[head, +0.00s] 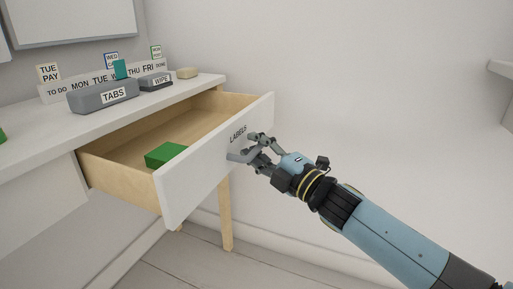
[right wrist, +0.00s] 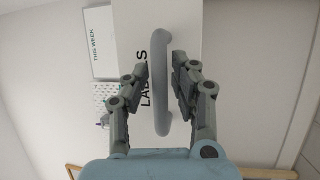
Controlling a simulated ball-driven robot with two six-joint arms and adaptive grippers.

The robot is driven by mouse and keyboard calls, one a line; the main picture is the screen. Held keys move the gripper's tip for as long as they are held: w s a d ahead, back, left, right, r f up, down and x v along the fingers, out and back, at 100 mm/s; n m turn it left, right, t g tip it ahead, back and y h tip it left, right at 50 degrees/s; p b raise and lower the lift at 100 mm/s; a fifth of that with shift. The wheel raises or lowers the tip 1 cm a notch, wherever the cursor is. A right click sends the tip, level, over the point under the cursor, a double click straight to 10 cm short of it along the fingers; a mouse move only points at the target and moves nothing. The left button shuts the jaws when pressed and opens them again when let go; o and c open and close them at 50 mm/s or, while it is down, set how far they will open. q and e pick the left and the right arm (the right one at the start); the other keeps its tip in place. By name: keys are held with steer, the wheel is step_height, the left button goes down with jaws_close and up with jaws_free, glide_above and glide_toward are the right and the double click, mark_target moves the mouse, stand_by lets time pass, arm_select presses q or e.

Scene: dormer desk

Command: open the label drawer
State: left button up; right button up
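The label drawer (head: 208,156) is pulled well out from under the white desk, and its wooden inside shows. Its white front reads "LABELS" and carries a grey bar handle (right wrist: 161,85). My right gripper (right wrist: 161,78) is at the handle, one finger on each side of the bar. The fingers stand apart, with narrow gaps to the bar, so it looks open around it. In the head view the right gripper (head: 256,150) is just in front of the drawer front. A green block (head: 165,154) lies inside the drawer. My left gripper is not in view.
On the desk top (head: 40,131) stand a grey TABS box (head: 103,95), a WIPE box (head: 156,82), a tan block (head: 187,73) and a row of day cards. A wooden desk leg (head: 226,215) is below the drawer. The space right of the drawer is clear.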

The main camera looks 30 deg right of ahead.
steer(key=shift+o, duration=0.7)
steer(key=shift+s+d+f, duration=0.1)
steer(key=shift+s+f, duration=0.05)
steer(key=shift+s, duration=0.15)
steer(key=v, duration=1.1)
steer(key=shift+s, duration=0.2)
